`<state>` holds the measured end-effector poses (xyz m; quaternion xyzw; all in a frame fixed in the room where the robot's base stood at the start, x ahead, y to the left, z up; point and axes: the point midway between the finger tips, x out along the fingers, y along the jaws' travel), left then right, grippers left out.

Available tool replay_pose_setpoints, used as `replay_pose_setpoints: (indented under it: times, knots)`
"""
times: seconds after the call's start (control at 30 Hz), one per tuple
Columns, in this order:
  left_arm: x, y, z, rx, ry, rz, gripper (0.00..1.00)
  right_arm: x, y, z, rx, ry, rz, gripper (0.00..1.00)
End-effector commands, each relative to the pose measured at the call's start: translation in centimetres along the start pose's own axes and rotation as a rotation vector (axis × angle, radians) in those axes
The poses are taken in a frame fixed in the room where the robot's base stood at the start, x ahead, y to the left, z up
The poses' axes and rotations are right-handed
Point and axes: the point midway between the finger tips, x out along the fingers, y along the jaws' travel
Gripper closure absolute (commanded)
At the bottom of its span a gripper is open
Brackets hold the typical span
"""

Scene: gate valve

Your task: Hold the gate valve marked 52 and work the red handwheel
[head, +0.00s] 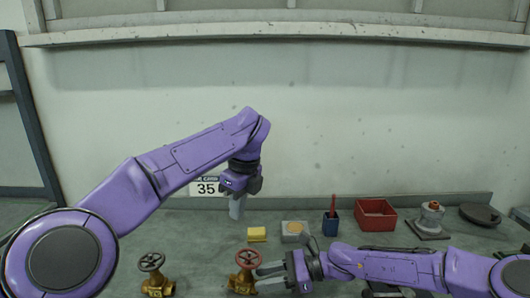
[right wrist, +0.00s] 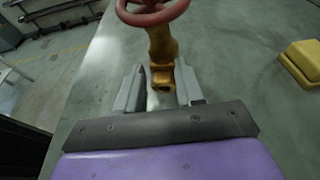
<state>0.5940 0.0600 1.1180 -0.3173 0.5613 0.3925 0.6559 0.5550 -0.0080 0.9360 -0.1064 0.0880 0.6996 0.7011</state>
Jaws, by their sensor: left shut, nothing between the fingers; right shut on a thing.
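No 52 mark is legible on either valve. My right gripper (head: 262,274) is shut on the right valve's body (right wrist: 162,65), below the handwheel. My left gripper (head: 236,212) is shut and empty, pointing down, above and behind the right valve.
A plate reading 35 (head: 205,189) is on the back wall, partly behind my left arm. Bench between the valves is clear.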

Motion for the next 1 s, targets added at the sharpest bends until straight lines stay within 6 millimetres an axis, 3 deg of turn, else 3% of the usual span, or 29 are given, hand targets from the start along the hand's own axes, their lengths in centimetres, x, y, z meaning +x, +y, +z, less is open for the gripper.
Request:
replay_pose_setpoints:
  times: [0.03,0.17,0.27,0.8,1.0]
  knots:
    - [-0.6,1.1,0.2,0.010,-0.003,-0.002,1.00,0.4,0.8,-2.5,0.027,0.031,0.013,0.80]
    - [-0.1,3.0,-0.7,0.027,0.003,0.015,1.00,0.3,0.8,-2.5,0.028,0.031,0.012,0.80]
    - [1.4,3.8,-1.8,0.032,0.011,0.040,1.00,0.3,0.8,-2.5,0.027,0.031,0.013,0.80]
    - [7.9,3.9,-2.1,0.010,0.012,0.036,1.00,0.4,0.8,-2.5,0.027,0.031,0.013,0.80]
    - [8.7,3.9,-2.1,0.009,0.010,0.036,1.00,0.4,0.8,-2.5,0.027,0.031,0.013,0.80]
